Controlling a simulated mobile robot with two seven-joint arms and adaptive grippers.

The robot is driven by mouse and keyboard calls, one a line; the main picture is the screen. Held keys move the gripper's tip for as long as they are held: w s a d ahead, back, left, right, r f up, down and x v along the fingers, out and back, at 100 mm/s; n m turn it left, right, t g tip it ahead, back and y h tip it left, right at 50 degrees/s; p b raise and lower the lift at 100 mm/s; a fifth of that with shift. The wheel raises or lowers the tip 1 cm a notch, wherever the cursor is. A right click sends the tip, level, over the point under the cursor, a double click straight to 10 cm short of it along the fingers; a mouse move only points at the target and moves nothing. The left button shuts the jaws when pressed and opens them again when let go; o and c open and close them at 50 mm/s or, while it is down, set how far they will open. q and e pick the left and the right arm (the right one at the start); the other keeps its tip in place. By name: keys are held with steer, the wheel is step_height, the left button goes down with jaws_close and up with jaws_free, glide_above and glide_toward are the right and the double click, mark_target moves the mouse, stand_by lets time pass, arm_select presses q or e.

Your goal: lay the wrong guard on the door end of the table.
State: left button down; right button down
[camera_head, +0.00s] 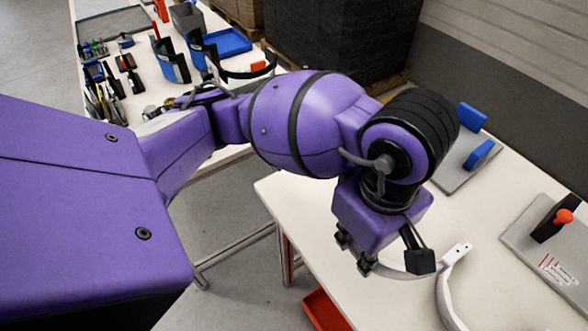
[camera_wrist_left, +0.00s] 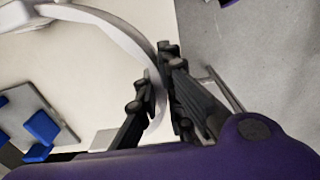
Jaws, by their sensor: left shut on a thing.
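A pale grey-white curved guard (camera_head: 447,296) shows over the near white table (camera_head: 310,205), partly hidden by my left gripper and cut off by the bottom edge. My left gripper (camera_head: 391,260) points down over this table, with its black fingers shut on the guard's band. In the left wrist view the guard (camera_wrist_left: 134,44) arcs away from between the fingertips (camera_wrist_left: 158,76) of my left gripper, over the white tabletop. I cannot tell whether the guard touches the tabletop. My right gripper is not in view.
A grey plate with blue blocks (camera_head: 479,153) and a grey board with an orange knob (camera_head: 565,216) stand on the near table. A red bin (camera_head: 324,311) is below its edge. A farther table holds tools, blue-and-black pieces (camera_head: 172,62) and a blue tray (camera_head: 228,42).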

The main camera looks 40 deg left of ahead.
arm_select(q)
steer(key=w+a+f, duration=0.3)
steer(key=w+a, duration=0.1)
steer(key=a, duration=0.2)
glide_above(325, 228)
steer(key=f, duration=0.3)
steer(key=d+f, duration=0.1)
steer(key=f, duration=0.1)
steer(key=shift+s, duration=0.4)
steer(key=shift+w+a+f, duration=0.2)
steer(key=shift+a+f, duration=0.1)
steer(key=shift+f, duration=0.05)
steer(key=shift+w+a+f, duration=0.1)
steer(key=shift+f, duration=0.8)
steer(key=shift+w+a+f, duration=0.1)
steer(key=shift+f, duration=0.9)
steer(key=c, duration=2.3)
jaws_free()
steer(key=o, duration=0.4)
